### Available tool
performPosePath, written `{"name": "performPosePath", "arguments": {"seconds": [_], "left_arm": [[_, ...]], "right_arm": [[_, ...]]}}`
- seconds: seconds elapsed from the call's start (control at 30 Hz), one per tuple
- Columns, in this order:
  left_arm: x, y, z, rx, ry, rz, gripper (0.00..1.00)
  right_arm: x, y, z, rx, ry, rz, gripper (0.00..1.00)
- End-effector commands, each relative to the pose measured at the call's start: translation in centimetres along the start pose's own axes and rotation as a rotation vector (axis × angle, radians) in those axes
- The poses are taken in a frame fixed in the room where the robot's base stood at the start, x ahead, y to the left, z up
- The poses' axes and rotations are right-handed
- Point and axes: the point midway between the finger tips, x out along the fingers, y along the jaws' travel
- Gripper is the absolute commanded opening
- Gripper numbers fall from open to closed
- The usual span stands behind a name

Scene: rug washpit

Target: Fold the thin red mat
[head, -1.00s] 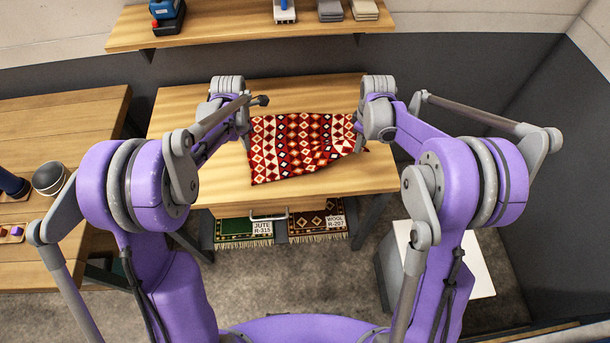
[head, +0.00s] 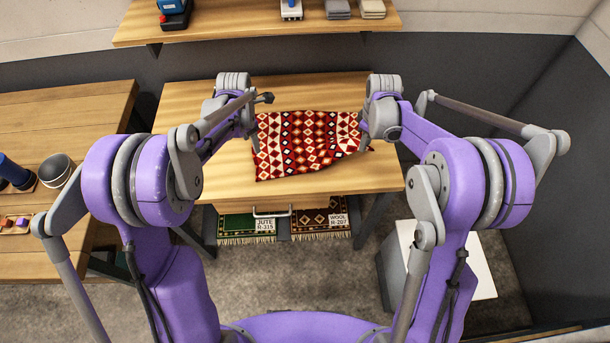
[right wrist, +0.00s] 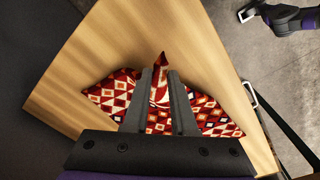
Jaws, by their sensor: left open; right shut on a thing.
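The thin red mat (head: 300,145), patterned with white, black and orange diamonds, lies on the wooden table (head: 340,185). Its right part is rumpled and slightly raised near my right gripper. My right gripper (head: 364,143) is shut on the mat's right edge. In the right wrist view the mat (right wrist: 108,97) spreads to both sides of the right gripper (right wrist: 161,75), and a pinched peak of cloth stands between the fingers. My left gripper (head: 254,140) is open at the mat's left edge; I cannot tell whether it touches the cloth.
A shelf (head: 250,30) with small items runs behind. A side table (head: 60,115) at left holds a grey bowl (head: 56,170). The table front is clear.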

Motion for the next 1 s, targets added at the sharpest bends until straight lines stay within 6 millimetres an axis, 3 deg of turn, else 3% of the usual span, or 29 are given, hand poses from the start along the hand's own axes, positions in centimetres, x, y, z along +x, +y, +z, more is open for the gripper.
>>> {"name": "performPosePath", "arguments": {"seconds": [0.4, 0.57, 0.77, 1.0], "left_arm": [[-1.5, -4.7, -5.1, -0.103, -0.256, -0.020, 0.56], [-1.6, -5.6, -5.7, -0.121, -0.302, -0.019, 0.56], [0.2, -5.6, -5.1, -0.120, -0.306, -0.019, 0.56], [3.7, -5.6, -4.0, -0.121, -0.305, -0.019, 0.56]], "right_arm": [[0.0, 0.0, 0.0, 0.000, 0.000, 0.000, 0.00], [0.0, 0.0, 0.0, 0.000, 0.000, 0.000, 0.00], [0.0, 0.0, 0.0, 0.000, 0.000, 0.000, 0.00], [0.0, 0.0, 0.0, 0.000, 0.000, 0.000, 0.00]]}}
